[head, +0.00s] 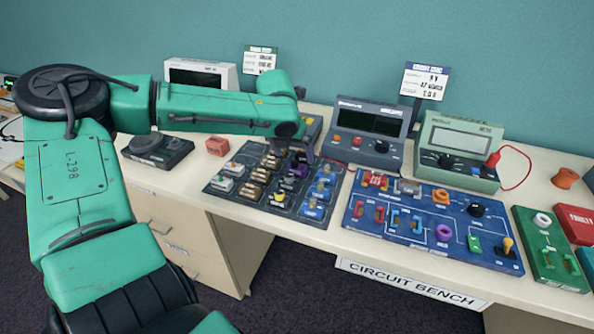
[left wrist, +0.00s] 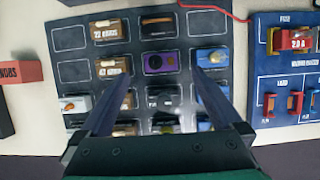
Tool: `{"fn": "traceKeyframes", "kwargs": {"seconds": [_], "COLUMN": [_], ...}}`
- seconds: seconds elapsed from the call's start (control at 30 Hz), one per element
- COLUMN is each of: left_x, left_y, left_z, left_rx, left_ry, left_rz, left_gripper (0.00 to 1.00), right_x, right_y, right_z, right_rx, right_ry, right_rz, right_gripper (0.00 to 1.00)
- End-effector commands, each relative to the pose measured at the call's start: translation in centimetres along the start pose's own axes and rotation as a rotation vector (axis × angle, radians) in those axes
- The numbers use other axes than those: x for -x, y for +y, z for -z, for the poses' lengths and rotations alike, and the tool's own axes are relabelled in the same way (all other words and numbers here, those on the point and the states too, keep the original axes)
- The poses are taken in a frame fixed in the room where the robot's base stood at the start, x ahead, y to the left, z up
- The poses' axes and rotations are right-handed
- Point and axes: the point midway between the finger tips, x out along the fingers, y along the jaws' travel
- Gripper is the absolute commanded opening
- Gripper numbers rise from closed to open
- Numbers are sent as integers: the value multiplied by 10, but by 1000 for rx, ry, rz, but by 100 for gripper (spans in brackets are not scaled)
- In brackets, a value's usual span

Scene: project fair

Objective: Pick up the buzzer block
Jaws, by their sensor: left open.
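A purple block with a dark round spot sits in the middle column of the dark parts tray in the left wrist view; I take it as the buzzer block (left wrist: 161,62), though its label is too small to read. In the head view the purple block (head: 300,171) shows just below my left gripper (head: 306,152). My left gripper (left wrist: 162,77) is open and empty, its two fingers spread to either side of the purple block's column and pointing at it. I cannot tell the exact height of the fingertips above it. My right gripper is not in view.
Resistor blocks (left wrist: 108,67) and blue blocks (left wrist: 211,57) flank the purple block in the tray (head: 225,188). A blue circuit board (head: 408,252) lies to the right. Meters (head: 368,122) stand behind. A reddish block (head: 217,146) sits left of the tray.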

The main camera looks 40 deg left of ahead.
Motion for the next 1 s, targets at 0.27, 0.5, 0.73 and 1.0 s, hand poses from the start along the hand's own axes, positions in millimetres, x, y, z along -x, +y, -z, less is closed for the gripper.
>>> {"fn": "traceKeyframes", "kwargs": {"seconds": [0.27, 0.5, 0.73, 1.0], "left_x": [-48, -58, -58, -58], "left_y": [1, 0, 0, 0], "left_z": [4, 3, 3, 3], "left_rx": [0, 2, 2, 2], "left_ry": [3, -1, -1, -1], "left_rz": [-3, 1, 1, 1], "left_gripper": [100, 100, 35, 11], "right_x": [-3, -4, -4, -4], "right_y": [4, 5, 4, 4], "right_z": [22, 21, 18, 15], "right_rx": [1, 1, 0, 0], "right_ry": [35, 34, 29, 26], "right_rz": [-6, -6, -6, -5], "right_gripper": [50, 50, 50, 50]}}
